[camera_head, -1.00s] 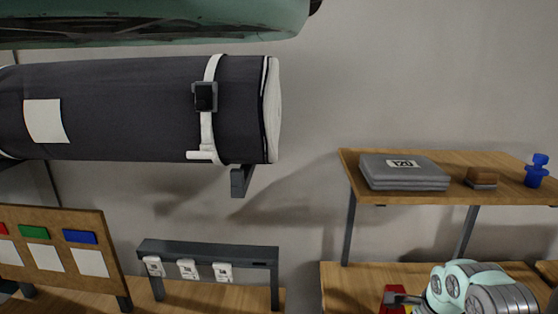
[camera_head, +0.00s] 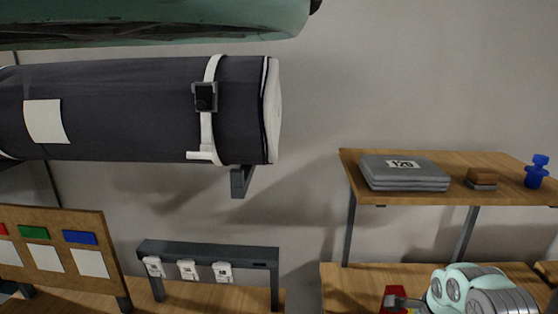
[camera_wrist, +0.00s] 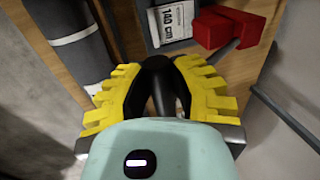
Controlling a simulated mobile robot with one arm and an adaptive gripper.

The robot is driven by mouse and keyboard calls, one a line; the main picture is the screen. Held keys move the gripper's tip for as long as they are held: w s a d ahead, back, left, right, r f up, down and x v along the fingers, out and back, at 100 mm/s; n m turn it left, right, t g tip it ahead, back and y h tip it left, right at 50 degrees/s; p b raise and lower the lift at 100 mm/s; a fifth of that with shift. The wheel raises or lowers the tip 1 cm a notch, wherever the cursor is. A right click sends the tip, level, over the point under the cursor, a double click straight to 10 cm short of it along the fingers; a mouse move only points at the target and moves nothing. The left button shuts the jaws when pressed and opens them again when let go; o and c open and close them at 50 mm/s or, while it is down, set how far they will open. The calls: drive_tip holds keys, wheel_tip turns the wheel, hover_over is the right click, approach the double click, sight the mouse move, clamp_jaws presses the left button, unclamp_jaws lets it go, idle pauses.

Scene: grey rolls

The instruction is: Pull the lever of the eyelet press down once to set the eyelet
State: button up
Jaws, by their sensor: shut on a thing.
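The eyelet press shows as a red body (camera_wrist: 213,29) in the upper right of the wrist view. Its dark grey lever (camera_wrist: 222,53) runs from the red body down toward my gripper (camera_wrist: 160,68). My gripper's yellow-backed fingers are closed around the lever's end, which is mostly hidden between the black pads. In the head view only a small part of the red press (camera_head: 393,298) shows at the bottom edge, left of my mint and grey arm. The eyelet and the press's working point are not visible.
A label reading 140 cm (camera_wrist: 172,22) and a grey roll (camera_wrist: 73,35) lie close by in the wrist view. A wooden shelf (camera_head: 440,198) with folded grey sheets (camera_head: 403,172) stands above my arm. A large dark roll (camera_head: 130,108) hangs at the left.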

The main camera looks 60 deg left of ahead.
drive_tip(key=shift+s+d+f, duration=0.15)
drive_tip(key=shift+d+f, duration=0.1)
drive_tip(key=shift+f, duration=0.35)
drive_tip(key=shift+s+d+f+b, duration=0.15)
drive_tip(key=shift+f+b, duration=0.1)
drive_tip(key=shift+f, duration=0.15)
drive_tip(key=shift+s+d+f+b, duration=0.1)
drive_tip(key=shift+f+b, duration=0.1)
drive_tip(key=shift+f, duration=0.15)
drive_tip(key=shift+f, duration=0.15)
drive_tip(key=shift+d+f+b, duration=0.15)
drive_tip(key=shift+f+b, duration=0.35)
drive_tip(key=shift+f, duration=0.2)
drive_tip(key=shift+c, duration=0.2)
drive_tip(key=shift+s+d+f+b, duration=0.15)
drive_tip(key=shift+f+b, duration=0.4)
drive_tip(key=shift+f, duration=0.3)
drive_tip(key=shift+c, duration=0.2)
